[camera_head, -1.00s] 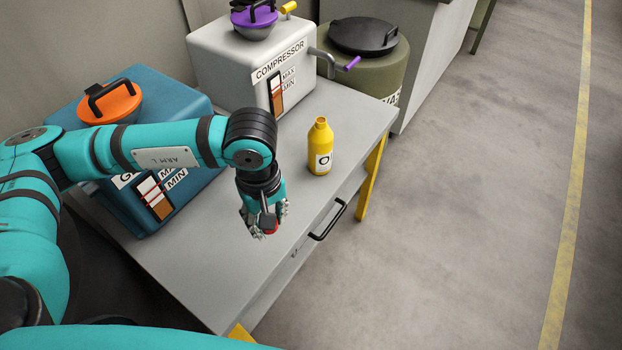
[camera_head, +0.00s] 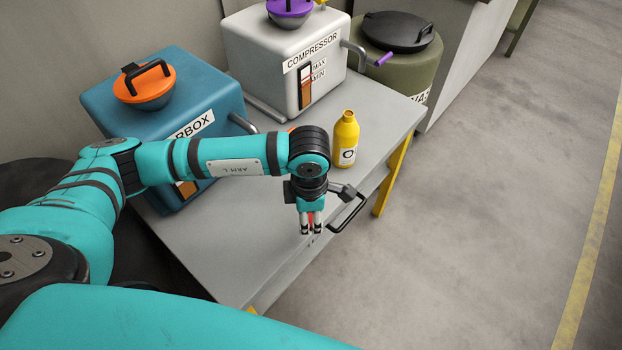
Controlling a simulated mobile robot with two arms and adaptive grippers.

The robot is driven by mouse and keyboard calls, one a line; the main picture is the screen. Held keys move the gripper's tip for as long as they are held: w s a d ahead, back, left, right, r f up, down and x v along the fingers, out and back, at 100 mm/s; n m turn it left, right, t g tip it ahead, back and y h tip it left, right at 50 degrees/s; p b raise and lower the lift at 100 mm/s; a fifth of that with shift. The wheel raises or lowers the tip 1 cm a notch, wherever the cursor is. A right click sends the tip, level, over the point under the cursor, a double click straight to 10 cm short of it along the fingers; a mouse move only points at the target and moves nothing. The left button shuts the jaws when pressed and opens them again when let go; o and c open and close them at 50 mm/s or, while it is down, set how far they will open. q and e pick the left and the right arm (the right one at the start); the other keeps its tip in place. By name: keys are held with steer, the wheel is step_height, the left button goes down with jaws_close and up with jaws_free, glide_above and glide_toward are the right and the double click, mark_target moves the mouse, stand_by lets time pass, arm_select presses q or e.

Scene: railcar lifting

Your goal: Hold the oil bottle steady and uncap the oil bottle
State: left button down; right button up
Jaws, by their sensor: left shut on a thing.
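The yellow oil bottle (camera_head: 345,143) stands upright on the grey table, close to its right edge, with a white label on its front. Its neck shows no cap. My left gripper (camera_head: 311,228) points down over the front part of the table, in front of and to the left of the bottle and apart from it. It is shut on a small red thing (camera_head: 311,217), which looks like the bottle's cap and is mostly hidden between the fingers. My right gripper is not in view.
The blue gearbox (camera_head: 215,95) with an orange lid (camera_head: 143,88) stands behind my left arm. The white compressor (camera_head: 260,52) and a green drum (camera_head: 410,66) stand farther back. Floor on the right is clear.

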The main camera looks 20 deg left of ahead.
arm_select(q)
steer(key=w+a, duration=0.1)
steer(key=w, duration=0.2)
steer(key=w+a, duration=0.1)
steer(key=w, duration=0.2)
steer(key=w+a+f+p, duration=0.1)
steer(key=w+a, duration=0.1)
steer(key=w, duration=0.1)
steer(key=shift+w+a, duration=0.1)
steer(key=shift+w, duration=0.3)
steer(key=shift+f+p, duration=0.35)
steer(key=shift+f, duration=1.45)
steer(key=shift+f, duration=0.1)
steer(key=c, duration=0.9)
jaws_free()
